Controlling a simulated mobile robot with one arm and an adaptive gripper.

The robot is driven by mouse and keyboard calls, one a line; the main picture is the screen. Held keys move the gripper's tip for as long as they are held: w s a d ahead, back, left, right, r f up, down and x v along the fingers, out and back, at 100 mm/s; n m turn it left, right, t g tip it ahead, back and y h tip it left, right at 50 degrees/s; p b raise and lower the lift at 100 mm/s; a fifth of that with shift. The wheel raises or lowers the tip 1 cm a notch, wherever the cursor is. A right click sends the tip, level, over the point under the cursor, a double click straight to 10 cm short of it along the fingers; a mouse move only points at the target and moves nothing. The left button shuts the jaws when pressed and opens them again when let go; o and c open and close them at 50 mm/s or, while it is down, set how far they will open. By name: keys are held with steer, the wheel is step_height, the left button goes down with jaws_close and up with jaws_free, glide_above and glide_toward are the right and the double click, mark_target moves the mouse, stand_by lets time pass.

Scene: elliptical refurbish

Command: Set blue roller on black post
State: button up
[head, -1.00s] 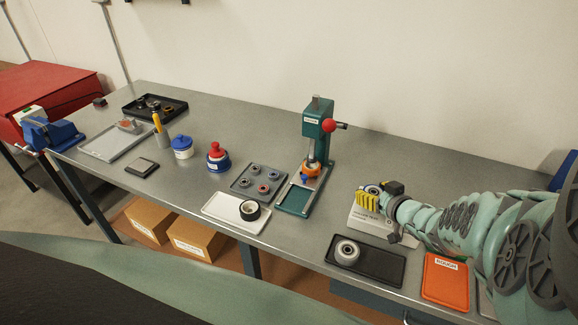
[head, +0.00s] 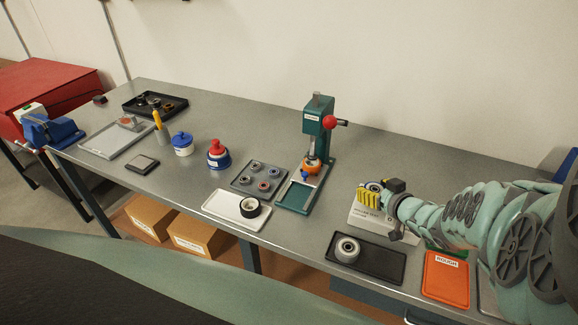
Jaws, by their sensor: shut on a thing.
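My gripper (head: 369,198), with yellow ribbed fingers, is at the right part of the bench, above a pale stand with printed text (head: 372,221). It is shut on a small round piece (head: 375,187), seen as a grey-blue ring at the fingers' far side and mostly hidden by them. I take this for the blue roller, though its colour is hard to make out. I cannot make out the black post; the fingers and wrist cover much of the stand. I cannot tell whether the roller touches anything below it.
A black tray (head: 385,268) with a grey-white roller (head: 347,249) lies in front of the stand. An orange tray (head: 446,280) is right of it. A green press (head: 318,130) stands left, beside a grey tray of rings (head: 243,187) and a white tray (head: 222,207) with a black-rimmed roller (head: 250,207).

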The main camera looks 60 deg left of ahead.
steer(key=shift+f+b, duration=0.6)
steer(key=shift+b, duration=0.05)
steer(key=o, duration=1)
steer(key=shift+c, duration=0.2)
steer(key=shift+p+v, duration=0.8)
steer(key=shift+p, duration=0.1)
steer(key=p+v, duration=0.6)
steer(key=v, duration=0.3)
steer(key=shift+d+r, duration=0.15)
